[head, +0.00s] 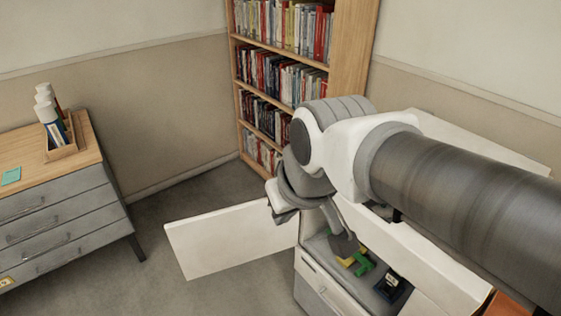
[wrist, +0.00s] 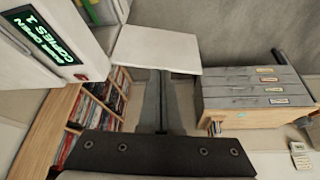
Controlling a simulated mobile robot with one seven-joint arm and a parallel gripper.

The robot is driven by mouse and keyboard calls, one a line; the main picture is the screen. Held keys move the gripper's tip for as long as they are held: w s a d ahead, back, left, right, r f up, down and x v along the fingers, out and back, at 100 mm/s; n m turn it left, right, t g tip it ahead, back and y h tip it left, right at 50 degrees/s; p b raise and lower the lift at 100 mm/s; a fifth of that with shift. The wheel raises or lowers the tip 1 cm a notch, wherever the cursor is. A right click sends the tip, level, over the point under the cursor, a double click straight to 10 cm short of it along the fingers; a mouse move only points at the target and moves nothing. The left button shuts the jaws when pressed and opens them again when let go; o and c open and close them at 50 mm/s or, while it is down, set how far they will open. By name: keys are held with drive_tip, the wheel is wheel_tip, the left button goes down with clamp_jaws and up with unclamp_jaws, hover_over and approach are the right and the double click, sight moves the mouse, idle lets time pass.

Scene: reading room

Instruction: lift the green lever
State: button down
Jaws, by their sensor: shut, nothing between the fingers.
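The green lever (head: 363,263) sits inside the open front of a white copier (head: 318,284), beside a yellow part (head: 346,261). Green also shows at the top of the wrist view (wrist: 100,12), partly cut off by the frame edge. My gripper (head: 346,244) reaches down at the opening, close above the yellow part and left of the lever. Its fingers are together and empty, and they also show in the wrist view (wrist: 162,74). Whether they touch anything is unclear. My arm hides part of the copier.
The copier's white door (head: 230,241) stands open to the left. A dark blue-black part (head: 391,287) lies right of the lever. A lit display (wrist: 42,38) shows "COPIES 1". A bookshelf (head: 350,60) stands behind, a grey drawer cabinet (head: 65,222) at left; floor lies between.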

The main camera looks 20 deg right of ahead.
drive_tip(key=w+d+f+n+g+b, duration=0.25)
drive_tip(key=w+f, duration=0.55)
drive_tip(key=f, duration=0.5)
drive_tip(key=n+h+b, duration=1)
drive_tip(key=n+b, duration=0.1)
drive_tip(key=n, duration=0.7)
approach(355, 269)
drive_tip(key=shift+a+r, duration=0.1)
drive_tip(key=shift+r, duration=1.25)
drive_tip(key=b+x, duration=0.3)
drive_tip(key=x, duration=0.7)
drive_tip(key=shift+r, duration=0.15)
